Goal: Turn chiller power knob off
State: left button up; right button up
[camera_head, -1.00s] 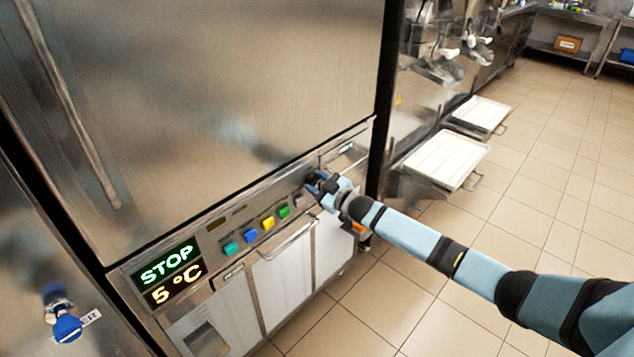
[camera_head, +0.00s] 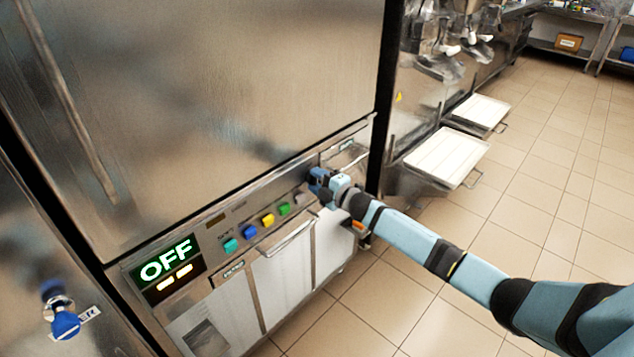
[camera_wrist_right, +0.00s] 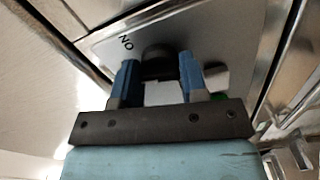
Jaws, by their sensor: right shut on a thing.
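The chiller power knob (camera_wrist_right: 158,60) is a dark round knob on the panel, between my fingertips in the right wrist view; "ON" is printed beside it. My right gripper (camera_head: 318,180) is at the right end of the chiller's control panel and hides the knob in the head view. In the right wrist view the blue fingers of my right gripper (camera_wrist_right: 158,72) are shut on the knob, one on each side. My left gripper is not in view.
Several coloured buttons (camera_head: 268,220) line the panel left of my right gripper. A metal bar handle (camera_head: 290,238) sits below them. A blue knob (camera_head: 66,324) is at the lower left. White trays (camera_head: 448,157) jut out at the right above open tiled floor.

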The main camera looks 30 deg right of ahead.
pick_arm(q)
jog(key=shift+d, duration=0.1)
pick_arm(e)
jog(key=shift+f+n, duration=0.1)
jog(key=shift+n, duration=1.1)
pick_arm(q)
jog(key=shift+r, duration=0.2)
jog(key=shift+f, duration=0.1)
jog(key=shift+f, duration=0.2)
pick_arm(e)
jog(key=o, duration=0.9)
jog(key=shift+s, duration=0.1)
pick_arm(q)
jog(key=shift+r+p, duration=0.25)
jog(key=shift+p, duration=0.05)
pick_arm(e)
jog(key=v, duration=1.3)
jog(key=shift+s+d, duration=0.2)
jog(key=shift+s, duration=0.15)
